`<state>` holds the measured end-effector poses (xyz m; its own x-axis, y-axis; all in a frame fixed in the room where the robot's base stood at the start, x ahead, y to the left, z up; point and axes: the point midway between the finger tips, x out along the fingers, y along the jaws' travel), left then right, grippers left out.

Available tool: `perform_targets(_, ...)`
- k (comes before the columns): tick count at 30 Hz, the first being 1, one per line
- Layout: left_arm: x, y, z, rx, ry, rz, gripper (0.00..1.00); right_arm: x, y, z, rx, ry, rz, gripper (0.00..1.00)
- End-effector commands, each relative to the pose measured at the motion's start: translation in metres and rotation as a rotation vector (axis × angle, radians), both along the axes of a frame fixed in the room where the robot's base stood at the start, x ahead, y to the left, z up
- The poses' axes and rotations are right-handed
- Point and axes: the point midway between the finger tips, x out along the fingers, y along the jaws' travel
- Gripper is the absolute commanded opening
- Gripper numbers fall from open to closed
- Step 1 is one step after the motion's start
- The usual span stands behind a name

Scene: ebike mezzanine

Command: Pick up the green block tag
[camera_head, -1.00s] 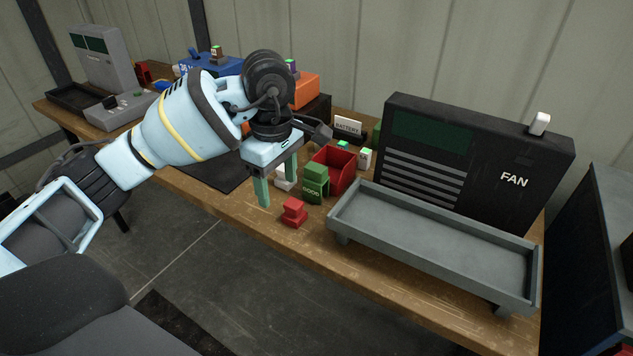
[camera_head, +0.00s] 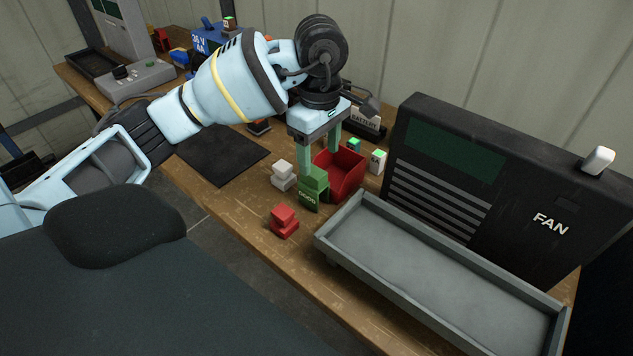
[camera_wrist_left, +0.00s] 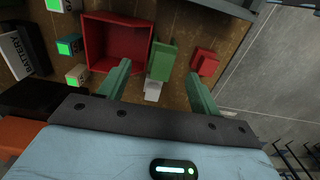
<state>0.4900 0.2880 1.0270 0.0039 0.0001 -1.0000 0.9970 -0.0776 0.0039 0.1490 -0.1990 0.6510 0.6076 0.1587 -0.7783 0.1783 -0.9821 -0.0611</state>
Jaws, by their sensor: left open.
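The green block tag (camera_head: 313,190), marked "GOOD", stands on the wooden table in front of the red bin. It also shows in the left wrist view (camera_wrist_left: 162,62), lying between the lines of my two open fingers. My left gripper (camera_head: 319,151) is open and points down, above and just behind the tag in the head view. One green finger overlaps the top of the tag there; I cannot tell whether it touches. In the left wrist view the gripper (camera_wrist_left: 160,88) holds nothing. My right gripper is not in view.
A red bin (camera_head: 350,176) stands close behind the tag. A red block (camera_head: 284,220) and a white block (camera_head: 284,172) are near it. A grey tray (camera_head: 345,258) and the black FAN box (camera_head: 480,180) fill the right side.

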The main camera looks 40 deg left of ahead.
Motion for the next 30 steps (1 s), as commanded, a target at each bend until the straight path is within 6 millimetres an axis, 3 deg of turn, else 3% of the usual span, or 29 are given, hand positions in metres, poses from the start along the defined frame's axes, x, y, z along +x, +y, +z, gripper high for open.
perform_targets(6, -0.001, 0.000, -0.022, 0.000, 0.003, 0.000, 0.64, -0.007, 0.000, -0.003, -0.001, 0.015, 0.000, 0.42)
perform_targets(13, -0.003, 0.000, -0.029, 0.001, 0.002, 0.000, 0.64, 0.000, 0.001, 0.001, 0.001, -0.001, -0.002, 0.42)
perform_targets(22, -0.009, -0.002, -0.068, 0.000, 0.002, -0.001, 0.64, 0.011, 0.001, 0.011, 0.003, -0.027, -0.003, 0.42)
perform_targets(30, -0.008, -0.002, -0.074, 0.000, 0.000, -0.001, 0.64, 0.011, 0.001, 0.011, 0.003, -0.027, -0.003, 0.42)
